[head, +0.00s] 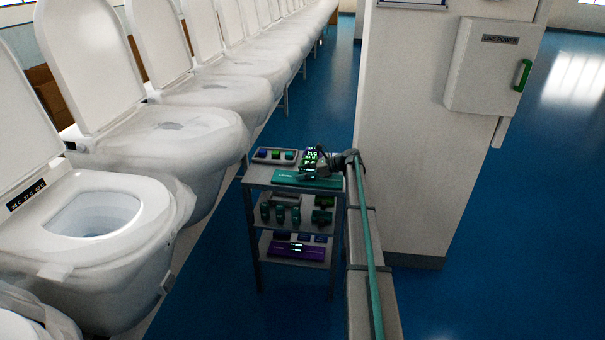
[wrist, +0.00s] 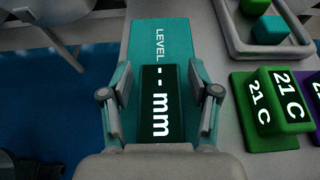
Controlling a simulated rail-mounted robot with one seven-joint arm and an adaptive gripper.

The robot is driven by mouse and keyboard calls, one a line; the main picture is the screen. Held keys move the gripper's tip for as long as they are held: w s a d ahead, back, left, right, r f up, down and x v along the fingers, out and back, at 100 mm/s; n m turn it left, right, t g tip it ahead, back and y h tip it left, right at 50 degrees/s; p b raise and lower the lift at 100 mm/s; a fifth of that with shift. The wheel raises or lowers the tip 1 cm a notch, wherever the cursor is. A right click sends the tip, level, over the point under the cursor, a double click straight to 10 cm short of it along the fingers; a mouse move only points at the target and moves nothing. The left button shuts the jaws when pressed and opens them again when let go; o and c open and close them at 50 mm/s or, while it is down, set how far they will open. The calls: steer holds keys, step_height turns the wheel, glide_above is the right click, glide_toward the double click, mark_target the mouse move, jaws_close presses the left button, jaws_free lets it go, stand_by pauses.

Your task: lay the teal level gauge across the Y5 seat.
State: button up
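The teal level gauge (head: 307,180) lies flat on the top shelf of a small grey cart. In the wrist view the gauge (wrist: 162,45) runs away from me, with the word LEVEL and a dark mm display. My gripper (wrist: 161,85) straddles the gauge, one finger along each long side; whether the pads press on it is unclear. In the head view my gripper (head: 322,160) is at the cart top, small and dark. A toilet with an uncovered bowl and a seat (head: 140,207) stands at left. No Y5 mark is readable.
More toilets (head: 185,130) in wrapping recede behind it. On the cart (head: 252,177) are a tray (head: 262,155) of coloured blocks and green 21 C blocks (wrist: 275,105). Lower shelves hold other gauges, including a purple one (head: 295,250). A white pillar (head: 405,150) stands right of the cart.

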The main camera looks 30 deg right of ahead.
steer(key=shift+r, duration=0.1)
step_height(320, 180, up, 4)
steer(key=b, duration=0.3)
glide_above(327, 180)
steer(key=shift+w, duration=0.15)
steer(key=o, duration=0.5)
steer(key=shift+s+d+r, duration=0.25)
steer(key=shift+d+r, duration=0.05)
steer(key=shift+o, duration=1.2)
